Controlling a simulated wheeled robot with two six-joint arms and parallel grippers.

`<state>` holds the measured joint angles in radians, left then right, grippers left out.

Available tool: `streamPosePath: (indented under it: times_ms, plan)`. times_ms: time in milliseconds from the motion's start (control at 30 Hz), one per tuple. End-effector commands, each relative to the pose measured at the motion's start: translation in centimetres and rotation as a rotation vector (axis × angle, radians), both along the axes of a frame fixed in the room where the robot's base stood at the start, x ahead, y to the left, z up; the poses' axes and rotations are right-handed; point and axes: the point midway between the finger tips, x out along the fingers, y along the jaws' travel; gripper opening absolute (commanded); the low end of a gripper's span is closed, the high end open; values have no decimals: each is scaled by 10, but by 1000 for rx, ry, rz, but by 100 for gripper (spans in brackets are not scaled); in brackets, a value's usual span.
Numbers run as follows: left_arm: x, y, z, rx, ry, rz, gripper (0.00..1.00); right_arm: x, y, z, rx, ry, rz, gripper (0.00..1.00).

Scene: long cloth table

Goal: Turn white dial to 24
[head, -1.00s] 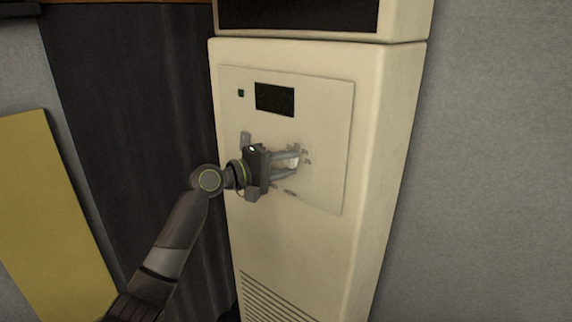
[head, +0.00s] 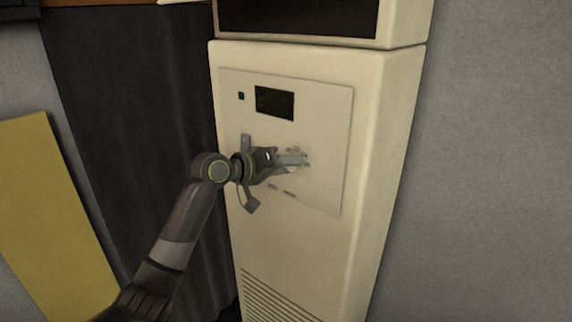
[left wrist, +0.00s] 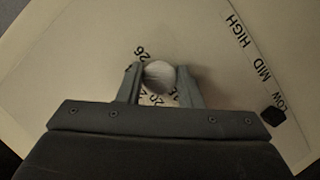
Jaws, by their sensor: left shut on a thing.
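The white dial (left wrist: 159,75) sits on the panel of a tall cream cabinet unit, with printed numbers around it; a "26" reads at its upper left in the left wrist view. Other numbers below it are partly hidden by my fingers. My left gripper (left wrist: 161,85) is shut on the dial, one finger on each side. In the head view my left gripper (head: 291,160) reaches the panel from the left and largely hides the dial. The dial's pointer mark cannot be made out. My right gripper does not show.
The cream unit (head: 310,250) has a dark display (head: 275,102) above the dial and vents low down. A black knob (left wrist: 273,115) beside "LOW MID HIGH" lies right of the dial in the left wrist view. A dark curtain (head: 130,120) and yellow board (head: 50,215) stand left.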

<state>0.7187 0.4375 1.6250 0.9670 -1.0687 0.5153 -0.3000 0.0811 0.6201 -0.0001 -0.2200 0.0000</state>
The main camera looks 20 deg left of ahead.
Motion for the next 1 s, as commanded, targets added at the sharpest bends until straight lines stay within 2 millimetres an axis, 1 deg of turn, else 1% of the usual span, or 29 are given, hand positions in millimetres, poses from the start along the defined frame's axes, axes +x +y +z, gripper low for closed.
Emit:
streamPosePath:
  times_ms: [33,500,533,600,667,1000]
  plan:
    - [-1,0,-3,6,6,-2,10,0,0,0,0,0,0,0]
    - [-1,0,-4,16,4,-2,10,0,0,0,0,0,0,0]
    - [-1,0,-4,16,4,-2,36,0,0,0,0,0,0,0]
    - [-1,0,-4,15,3,-2,46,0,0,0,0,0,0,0]
    - [0,0,-3,15,1,-1,53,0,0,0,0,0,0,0]
    - [-3,2,-1,16,-3,1,53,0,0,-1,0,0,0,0]
